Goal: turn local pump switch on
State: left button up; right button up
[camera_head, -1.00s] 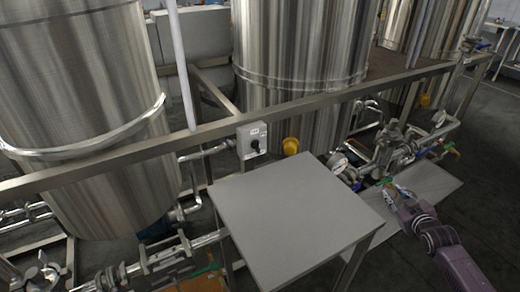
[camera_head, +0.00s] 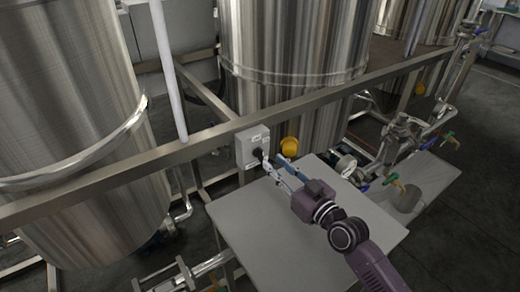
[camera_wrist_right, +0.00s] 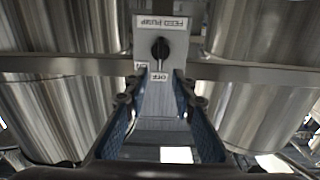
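The local pump switch is a grey box (camera_head: 247,150) on the steel rail, with a black knob that my fingers partly hide in the head view. In the right wrist view the black knob (camera_wrist_right: 160,48) shows clearly, between an upside-down FEED PUMP label above and an OFF label below. An ON label is at its lower left. The knob stands vertical there, in line with OFF. My right gripper (camera_head: 276,167) is open, its blue fingers pointing at the box. In the wrist view its fingertips (camera_wrist_right: 160,101) are spread below the knob, with nothing between them. My left gripper is out of view.
A flat grey table (camera_head: 240,225) lies below my right arm. The steel rail (camera_head: 205,140) runs in front of large steel tanks (camera_head: 290,60). A yellow round part (camera_head: 290,146) is just right of the box. Pipes and valves (camera_head: 400,140) stand at the right.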

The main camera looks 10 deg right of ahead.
aim_at(263, 152)
jog(key=x, duration=0.2)
jog(key=shift+w+r, duration=0.2)
jog(key=shift+w, duration=0.1)
jog(key=x, duration=0.2)
jog(key=shift+w+a+f, duration=0.2)
jog(key=shift+w+a, duration=0.2)
jog(key=shift+w, duration=0.35)
grip_shut()
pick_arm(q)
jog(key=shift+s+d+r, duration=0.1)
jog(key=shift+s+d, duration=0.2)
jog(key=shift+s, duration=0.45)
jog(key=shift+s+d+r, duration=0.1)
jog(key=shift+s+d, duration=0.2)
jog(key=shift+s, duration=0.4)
